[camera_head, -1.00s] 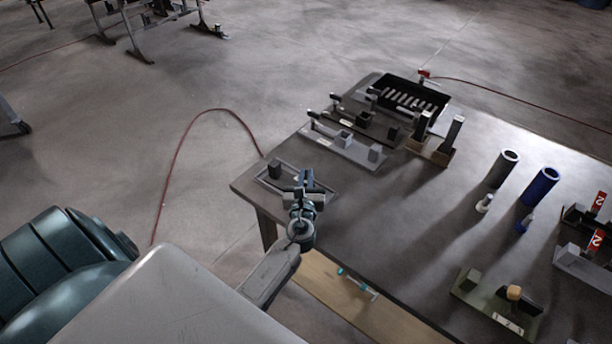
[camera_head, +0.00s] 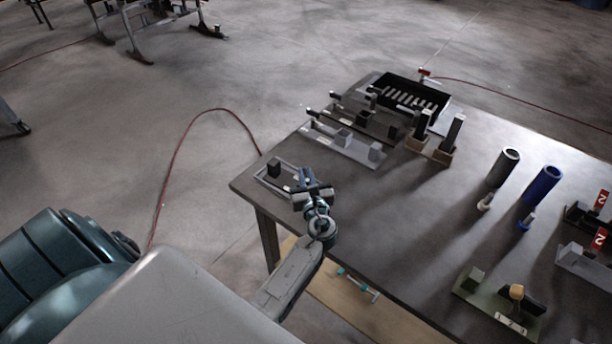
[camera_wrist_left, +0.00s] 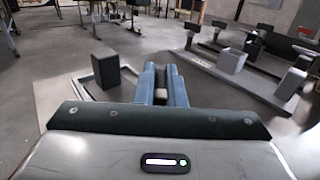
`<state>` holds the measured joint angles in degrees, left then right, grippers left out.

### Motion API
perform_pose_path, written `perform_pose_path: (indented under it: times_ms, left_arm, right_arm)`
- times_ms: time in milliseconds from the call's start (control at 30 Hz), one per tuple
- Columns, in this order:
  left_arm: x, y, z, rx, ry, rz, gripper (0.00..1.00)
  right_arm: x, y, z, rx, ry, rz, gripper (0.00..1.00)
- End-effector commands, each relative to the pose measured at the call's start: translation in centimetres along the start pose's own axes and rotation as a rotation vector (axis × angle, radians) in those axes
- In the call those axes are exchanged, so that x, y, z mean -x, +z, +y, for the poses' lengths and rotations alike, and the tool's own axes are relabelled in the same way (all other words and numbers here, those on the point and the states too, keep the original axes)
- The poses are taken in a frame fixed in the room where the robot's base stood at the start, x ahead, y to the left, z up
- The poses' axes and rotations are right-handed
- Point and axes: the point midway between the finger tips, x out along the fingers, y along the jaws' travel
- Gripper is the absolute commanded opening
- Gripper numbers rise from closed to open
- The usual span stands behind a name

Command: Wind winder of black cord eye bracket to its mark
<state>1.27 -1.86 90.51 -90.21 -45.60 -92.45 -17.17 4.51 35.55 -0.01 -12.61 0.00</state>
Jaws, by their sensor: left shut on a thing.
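My left gripper (camera_head: 307,175) is over the near left corner of the table, at the right end of a low pale-edged base (camera_head: 262,184). A black block (camera_head: 273,168) stands upright on that base; it also shows left of the fingers in the left wrist view (camera_wrist_left: 116,76). My left gripper (camera_wrist_left: 163,70) is shut on a small dark piece (camera_wrist_left: 161,84), mostly hidden between the blue fingers. I cannot tell whether this piece is the winder. The mark cannot be made out. My right gripper is not in view.
A grey base with blocks and posts (camera_head: 325,142) lies behind, with a black one (camera_head: 344,119) beyond it. A black slotted tray (camera_head: 441,99) is at the back. A grey tube (camera_head: 503,168) and a blue tube (camera_head: 541,186) stand at right.

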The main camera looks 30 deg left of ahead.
Motion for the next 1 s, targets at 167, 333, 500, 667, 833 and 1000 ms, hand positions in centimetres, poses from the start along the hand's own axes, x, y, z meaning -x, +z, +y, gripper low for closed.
perform_pose_path:
  times_ms: [167, 333, 500, 667, 833, 1000]
  left_arm:
    - [0.1, -0.3, 0.1, -0.002, 0.000, 0.005, 0.32]
    - [0.1, -0.2, 0.1, -0.001, 0.000, 0.003, 0.32]
    - [0.4, -0.1, 0.0, 0.001, -0.001, 0.004, 0.32]
    - [2.7, -0.2, 0.0, 0.001, 0.000, 0.007, 0.32]
    - [6.3, -0.3, 0.1, 0.002, 0.001, 0.008, 0.32]
    - [9.2, -0.4, 0.1, 0.001, 0.000, 0.008, 0.32]
  right_arm:
    - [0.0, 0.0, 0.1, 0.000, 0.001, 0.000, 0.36]
    - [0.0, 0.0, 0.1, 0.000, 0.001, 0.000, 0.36]
    - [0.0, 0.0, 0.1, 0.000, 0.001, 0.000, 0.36]
    - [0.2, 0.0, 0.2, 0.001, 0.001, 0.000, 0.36]
    - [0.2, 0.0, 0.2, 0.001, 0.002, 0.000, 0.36]
    - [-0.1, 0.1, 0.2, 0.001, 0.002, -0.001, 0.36]
